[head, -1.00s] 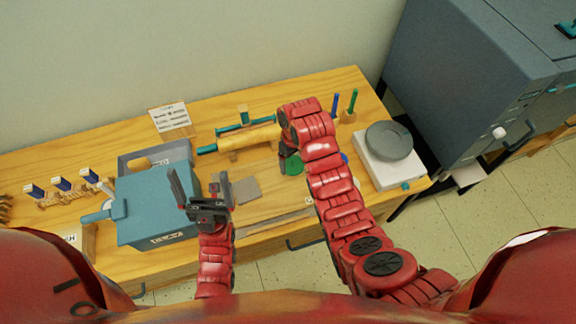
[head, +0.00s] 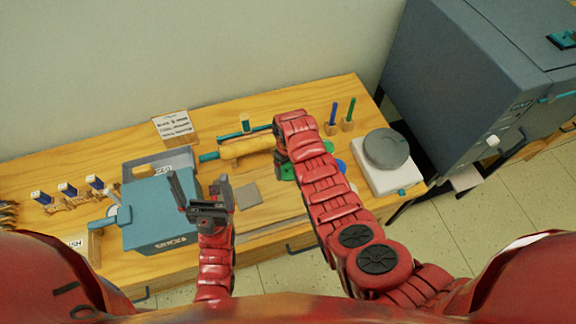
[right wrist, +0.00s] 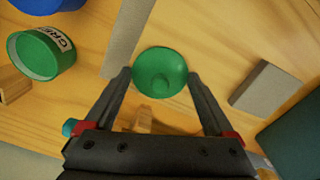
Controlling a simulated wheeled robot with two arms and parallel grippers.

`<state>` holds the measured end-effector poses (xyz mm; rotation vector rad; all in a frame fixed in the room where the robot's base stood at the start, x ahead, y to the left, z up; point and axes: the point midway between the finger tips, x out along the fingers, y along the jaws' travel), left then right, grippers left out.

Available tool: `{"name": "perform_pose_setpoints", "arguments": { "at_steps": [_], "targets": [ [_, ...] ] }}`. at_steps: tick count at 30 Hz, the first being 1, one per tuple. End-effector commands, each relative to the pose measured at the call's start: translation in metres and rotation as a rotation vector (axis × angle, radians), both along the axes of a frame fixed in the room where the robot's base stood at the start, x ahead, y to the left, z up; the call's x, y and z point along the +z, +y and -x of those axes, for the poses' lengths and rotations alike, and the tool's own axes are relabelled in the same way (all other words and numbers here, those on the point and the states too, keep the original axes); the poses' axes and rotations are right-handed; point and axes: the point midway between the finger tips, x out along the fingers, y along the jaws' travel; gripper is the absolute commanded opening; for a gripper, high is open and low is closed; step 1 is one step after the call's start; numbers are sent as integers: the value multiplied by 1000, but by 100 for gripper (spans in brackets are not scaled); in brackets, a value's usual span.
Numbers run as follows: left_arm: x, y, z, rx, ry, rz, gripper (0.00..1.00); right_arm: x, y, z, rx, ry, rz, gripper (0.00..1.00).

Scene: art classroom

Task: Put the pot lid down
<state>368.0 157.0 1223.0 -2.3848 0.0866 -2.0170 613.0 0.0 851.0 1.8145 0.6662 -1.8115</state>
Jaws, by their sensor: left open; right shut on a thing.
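The green pot lid (right wrist: 160,72) is round with a knob and sits between the two fingers of my right gripper (right wrist: 160,78) in the right wrist view. The fingers touch its sides. Its gap to the table is hard to judge. In the head view my right gripper (head: 281,168) is low over the table, and the lid (head: 287,173) shows just below it, partly hidden by the arm. A green labelled pot (right wrist: 40,55) stands apart from the lid.
A blue pot (right wrist: 45,4) stands beside the green one. A grey square slab (head: 248,195) and a rolling pin (head: 245,146) lie near the lid. The teal box (head: 155,215) is at left, and a white scale (head: 388,178) at right.

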Motion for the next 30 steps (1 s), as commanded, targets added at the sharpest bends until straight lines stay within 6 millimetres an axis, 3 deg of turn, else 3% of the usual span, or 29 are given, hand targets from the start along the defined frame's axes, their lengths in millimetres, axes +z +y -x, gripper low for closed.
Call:
{"name": "perform_pose_setpoints", "arguments": {
  "at_steps": [8, 9, 10, 22, 30],
  "targets": [
    [-5, 0, 0, 0, 0, 0, 100, -5, 0, 0, 0, 0, 0, 37],
    [-4, 0, 0, 0, 0, 0, 100, -3, 0, 0, 0, 0, 0, 94],
    [-3, 0, 0, 0, 0, 0, 100, -3, 0, 0, 0, 0, 0, 100],
    [-3, 0, 0, 0, 0, 0, 100, 4, 0, -1, 0, -2, -1, 100],
    [-16, 0, 0, 0, 0, 0, 100, 33, 0, -1, 0, -4, -1, 100]
  ]
}}
